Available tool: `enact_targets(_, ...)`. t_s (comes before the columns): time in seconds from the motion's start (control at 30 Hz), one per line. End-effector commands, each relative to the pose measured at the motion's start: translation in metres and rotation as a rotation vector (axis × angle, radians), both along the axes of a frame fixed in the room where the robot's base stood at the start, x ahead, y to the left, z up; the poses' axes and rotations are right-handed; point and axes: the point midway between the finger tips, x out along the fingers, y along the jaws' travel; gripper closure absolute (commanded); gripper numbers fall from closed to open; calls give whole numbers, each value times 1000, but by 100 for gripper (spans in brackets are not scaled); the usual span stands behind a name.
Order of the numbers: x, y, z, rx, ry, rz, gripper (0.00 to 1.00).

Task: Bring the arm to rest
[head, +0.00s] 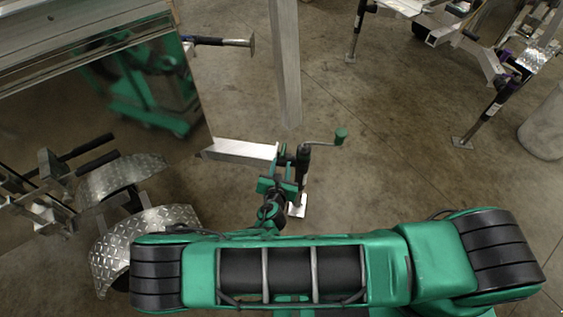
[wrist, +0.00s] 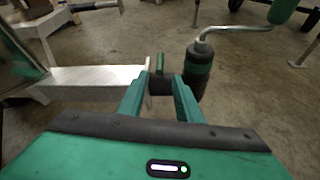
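My gripper (head: 276,184) hangs low in front of my green arm, near a trailer jack. In the wrist view its two green fingers (wrist: 160,92) stand apart, with a gap between the tips. The jack's dark bracket and a small green pin (wrist: 160,62) show in and beyond that gap. I see no clear grip on them, and contact cannot be told. My arm's large green links cross the bottom of the head view.
The jack's crank has a green knob (head: 341,135). A bare aluminium beam (head: 245,149) ends close to my gripper. A trailer with shiny panels (head: 100,100) and tread-plate fenders (head: 140,232) stands left. An upright post (head: 285,60) rises behind. Concrete floor lies open right.

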Motion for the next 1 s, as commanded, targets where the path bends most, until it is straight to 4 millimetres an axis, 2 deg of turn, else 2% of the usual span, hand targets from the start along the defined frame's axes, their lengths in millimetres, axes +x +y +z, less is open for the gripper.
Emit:
enact_targets(0.6,1,-3,2,13,5,-20,68)
enact_targets(0.77,8,-20,15,109,34,-156,68)
enact_targets(1.0,17,-62,48,355,100,-497,68)
